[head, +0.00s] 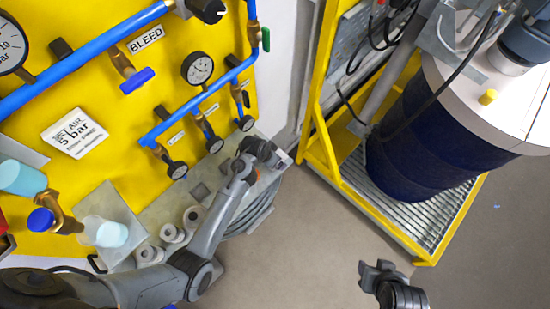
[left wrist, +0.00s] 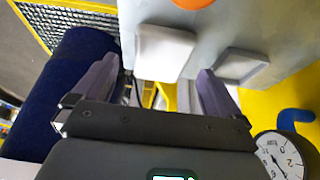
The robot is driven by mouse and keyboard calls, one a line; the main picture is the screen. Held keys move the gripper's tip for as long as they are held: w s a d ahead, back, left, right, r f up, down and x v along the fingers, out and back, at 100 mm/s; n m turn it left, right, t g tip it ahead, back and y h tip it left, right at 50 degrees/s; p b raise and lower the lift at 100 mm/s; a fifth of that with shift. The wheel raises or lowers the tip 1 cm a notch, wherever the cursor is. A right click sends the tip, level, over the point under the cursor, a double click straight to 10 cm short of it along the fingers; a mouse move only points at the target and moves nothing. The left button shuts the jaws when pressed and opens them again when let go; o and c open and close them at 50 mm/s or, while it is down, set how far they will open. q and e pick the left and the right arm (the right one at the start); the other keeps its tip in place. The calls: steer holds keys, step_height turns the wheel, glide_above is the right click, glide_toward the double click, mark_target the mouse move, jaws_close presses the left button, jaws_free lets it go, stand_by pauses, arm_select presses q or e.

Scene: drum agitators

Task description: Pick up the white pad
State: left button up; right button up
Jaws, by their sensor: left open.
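The white pad (left wrist: 166,50) is a pale, rounded block on a grey shelf in the left wrist view. My left gripper (left wrist: 157,70) is open, with one finger on each side of the pad's near end; contact cannot be told. In the head view my left gripper (head: 266,153) is over the right end of the shelf by the wall, and a small pale patch (head: 283,158) beside it may be the pad. My right gripper (head: 377,268) is at the lower right over bare floor, away from the shelf; its jaw opening is unclear.
A grey pad (left wrist: 241,65) lies right of the white one. A yellow panel (head: 110,95) with gauges and blue pipes stands behind. A dark blue drum (head: 400,165) stands right; floor between is clear.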

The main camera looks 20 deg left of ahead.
arm_select(q)
steer(key=shift+x, duration=1.15)
steer(key=shift+c, duration=0.2)
steer(key=c, duration=1.1)
